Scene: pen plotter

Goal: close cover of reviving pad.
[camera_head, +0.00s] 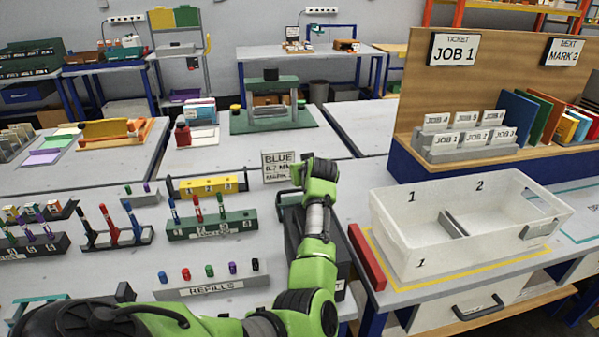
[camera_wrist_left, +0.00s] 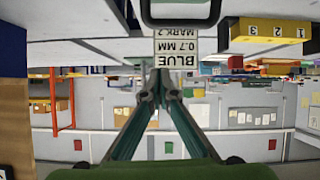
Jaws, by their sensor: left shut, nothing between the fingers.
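My left gripper (camera_wrist_left: 158,88) is shut and empty; in the left wrist view its fingertips meet in front of the white BLUE 0.7 MM card (camera_wrist_left: 177,50). In the head view my left arm reaches up the bench to this card (camera_head: 280,165), with the gripper mostly hidden behind the wrist. A dark box (camera_head: 290,228) lies under my forearm, largely covered; it may be the reviving pad, but I cannot read a label or tell its cover's position. A dark rounded frame (camera_wrist_left: 180,24) crosses the top of the left wrist view, near the fingertips. My right gripper is not in view.
A yellow numbered block (camera_head: 208,186), a green marker rack (camera_head: 212,224) and the REFILLS rack (camera_head: 212,287) stand left of my arm. A white divided bin (camera_head: 400,235) and a red bar (camera_head: 366,257) stand to the right. The grey bench between the racks is clear.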

